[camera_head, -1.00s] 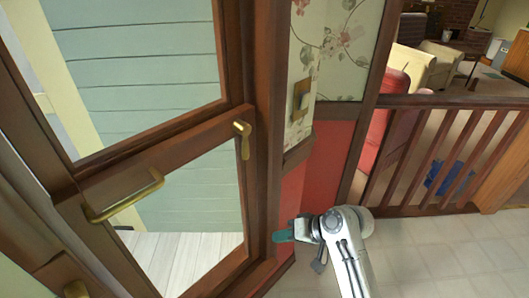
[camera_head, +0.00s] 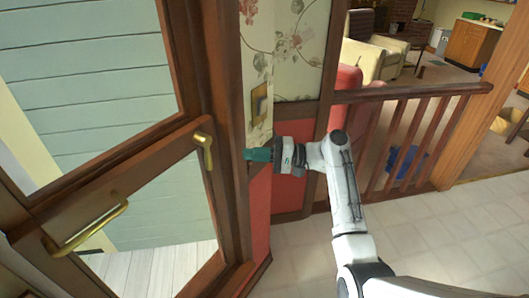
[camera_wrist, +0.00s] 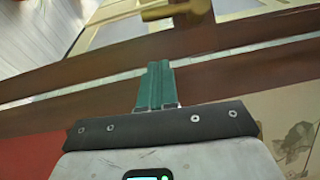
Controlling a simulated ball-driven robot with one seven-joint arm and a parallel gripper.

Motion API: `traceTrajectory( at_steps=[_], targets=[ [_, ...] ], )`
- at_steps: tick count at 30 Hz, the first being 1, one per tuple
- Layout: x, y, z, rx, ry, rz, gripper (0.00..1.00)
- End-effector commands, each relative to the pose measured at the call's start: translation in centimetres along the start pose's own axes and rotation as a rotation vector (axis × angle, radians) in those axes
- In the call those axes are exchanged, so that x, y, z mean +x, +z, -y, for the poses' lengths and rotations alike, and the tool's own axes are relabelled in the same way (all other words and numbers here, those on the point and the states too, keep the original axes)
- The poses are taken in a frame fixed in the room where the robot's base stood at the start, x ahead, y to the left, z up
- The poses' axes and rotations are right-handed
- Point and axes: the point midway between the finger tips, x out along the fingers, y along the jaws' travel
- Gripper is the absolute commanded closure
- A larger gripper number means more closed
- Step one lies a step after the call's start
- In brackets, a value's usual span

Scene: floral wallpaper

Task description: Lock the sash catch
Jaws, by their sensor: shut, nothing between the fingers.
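A wooden-framed glazed sash (camera_head: 160,150) fills the left of the head view. A brass lever catch (camera_head: 204,150) sits upright on its right side, its lever hanging down. My gripper (camera_head: 249,155), with teal fingers, is right of the catch and apart from it, in front of the frame's right edge and the wall. In the wrist view my gripper (camera_wrist: 155,68) has its fingers together and empty. A brass piece (camera_wrist: 176,9), apparently the catch, lies beyond the fingertips at the top edge and is partly cut off.
A long brass pull handle (camera_head: 85,228) is on the sash's left side. A brass plate (camera_head: 259,104) is on the floral wall just above my gripper. A wooden railing (camera_head: 410,95) stands to the right. Tiled floor (camera_head: 300,255) lies open below my arm.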

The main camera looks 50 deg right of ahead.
Motion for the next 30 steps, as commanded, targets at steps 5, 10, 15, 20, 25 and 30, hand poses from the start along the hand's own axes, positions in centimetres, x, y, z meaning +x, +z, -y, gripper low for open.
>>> traceTrajectory(
  at_steps=[5, 10, 15, 20, 25, 30],
  targets=[
    [3.6, 0.0, 0.2, 0.0, 0.001, 0.002, 1.0],
    [5.7, 1.5, 0.1, 0.001, 0.003, 0.0, 1.0],
    [6.8, 2.5, 0.0, 0.0, 0.002, -0.001, 1.0],
    [7.1, 2.8, 0.0, -0.001, 0.001, -0.002, 1.0],
    [7.1, 2.8, -0.1, -0.001, 0.001, -0.002, 1.0],
    [7.1, 2.8, -0.1, 0.001, 0.0, -0.002, 1.0]
  ],
)
